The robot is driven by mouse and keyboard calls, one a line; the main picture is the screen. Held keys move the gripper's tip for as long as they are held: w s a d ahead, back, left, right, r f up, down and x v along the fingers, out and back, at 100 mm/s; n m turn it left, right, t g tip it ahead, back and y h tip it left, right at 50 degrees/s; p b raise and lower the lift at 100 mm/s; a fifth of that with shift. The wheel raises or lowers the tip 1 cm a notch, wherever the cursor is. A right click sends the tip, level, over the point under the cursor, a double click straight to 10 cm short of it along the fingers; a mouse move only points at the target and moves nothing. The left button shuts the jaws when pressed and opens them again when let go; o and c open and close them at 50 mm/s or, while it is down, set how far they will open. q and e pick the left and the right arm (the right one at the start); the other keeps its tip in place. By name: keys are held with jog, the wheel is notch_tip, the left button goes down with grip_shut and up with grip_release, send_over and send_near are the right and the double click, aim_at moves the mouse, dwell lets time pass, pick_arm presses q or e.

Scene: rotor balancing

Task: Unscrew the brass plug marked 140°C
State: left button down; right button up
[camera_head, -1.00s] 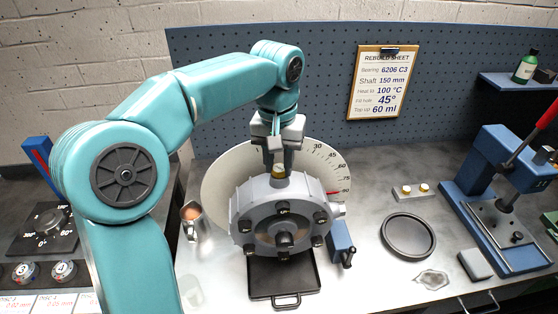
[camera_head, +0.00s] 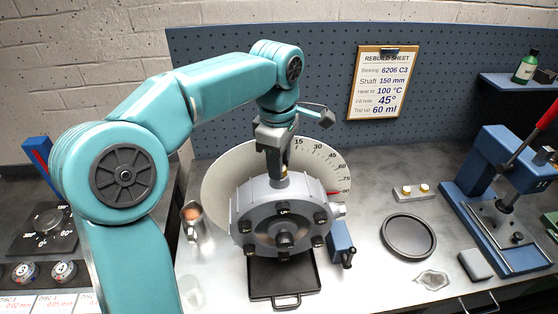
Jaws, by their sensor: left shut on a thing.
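A grey round housing (camera_head: 262,218) with several dark bolts stands on the bench in front of a white angle dial (camera_head: 222,190). A brass plug (camera_head: 284,171) sits at the top of the housing, mostly hidden by my gripper; only a small yellow part shows. My left gripper (camera_head: 276,168) points down from above and is shut on this plug. Any marking on it cannot be read. Two more brass pieces (camera_head: 414,189) sit on a small light block to the right; their markings are too small to read. My right gripper is not in view.
A black tray (camera_head: 284,293) lies under the housing. A metal jug (camera_head: 193,222) stands to the left and a blue crank box (camera_head: 341,241) to the right. A round dark dish (camera_head: 408,236) and a blue press (camera_head: 500,205) stand further right. A rebuild sheet (camera_head: 383,83) hangs behind.

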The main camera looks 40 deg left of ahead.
pick_arm(q)
jog(key=shift+n, duration=1.1)
jog(key=n, duration=1)
jog(key=shift+d, duration=0.1)
jog(key=shift+r, duration=0.25)
jog(key=shift+s+r, duration=0.1)
jog(key=shift+r, duration=3.25)
